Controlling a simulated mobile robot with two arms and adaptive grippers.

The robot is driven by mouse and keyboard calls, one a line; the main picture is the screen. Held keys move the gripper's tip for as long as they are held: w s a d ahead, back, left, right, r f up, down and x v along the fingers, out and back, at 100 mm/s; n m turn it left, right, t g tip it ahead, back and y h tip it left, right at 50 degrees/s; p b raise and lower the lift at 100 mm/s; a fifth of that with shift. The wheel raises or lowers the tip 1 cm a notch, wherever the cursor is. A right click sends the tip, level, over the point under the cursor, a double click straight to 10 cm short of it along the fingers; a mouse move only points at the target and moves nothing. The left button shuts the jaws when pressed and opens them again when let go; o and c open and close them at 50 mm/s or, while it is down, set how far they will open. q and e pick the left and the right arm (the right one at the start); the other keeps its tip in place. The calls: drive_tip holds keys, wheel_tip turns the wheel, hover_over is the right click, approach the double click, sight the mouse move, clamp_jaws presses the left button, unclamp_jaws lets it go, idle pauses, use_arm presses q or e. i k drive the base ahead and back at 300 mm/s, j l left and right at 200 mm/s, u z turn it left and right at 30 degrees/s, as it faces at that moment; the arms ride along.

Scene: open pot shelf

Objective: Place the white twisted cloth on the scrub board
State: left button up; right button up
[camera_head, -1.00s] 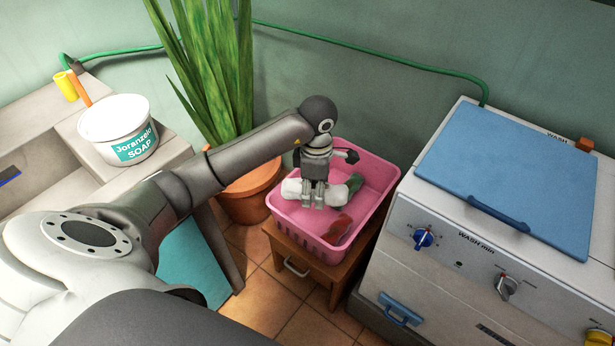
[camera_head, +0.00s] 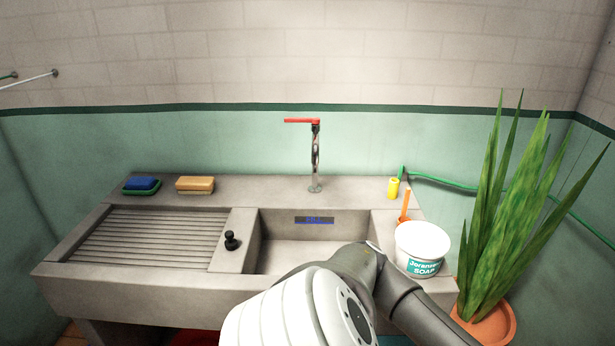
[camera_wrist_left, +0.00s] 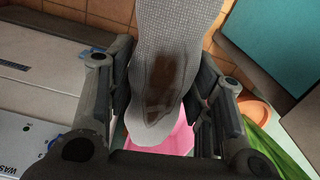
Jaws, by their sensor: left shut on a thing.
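The scrub board (camera_head: 150,240) is the grey ridged slab at the left of the stone sink in the head view; nothing lies on it. The white twisted cloth (camera_wrist_left: 178,35) shows in the left wrist view as a long, pale, textured piece with a brown stain. My left gripper (camera_wrist_left: 163,85) is shut on it, one finger on each side. The cloth's far end runs out of the top of that view. In the head view my left arm enters at the bottom, and its gripper and the cloth are out of frame. My right gripper is not seen.
The sink basin (camera_head: 290,256) is right of the board, with a black plug (camera_head: 231,241) between them. A blue sponge (camera_head: 140,183), yellow soap bar (camera_head: 195,184) and tap (camera_head: 315,160) line the back. The soap tub (camera_head: 420,248) and plant (camera_head: 515,220) stand right. A pink basket (camera_wrist_left: 178,142) shows below the cloth.

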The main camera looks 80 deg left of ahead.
sight(146, 249)
drive_tip(key=k+j+u, duration=0.1)
drive_tip(key=k+u, duration=0.35)
drive_tip(key=k+j+u, duration=0.25)
drive_tip(key=u, duration=0.2)
drive_tip(key=k+j+u, duration=0.1)
drive_tip(key=k+j, duration=0.5)
drive_tip(key=k+j+u, duration=0.1)
drive_tip(key=k+j, duration=0.45)
drive_tip(key=j, duration=0.2)
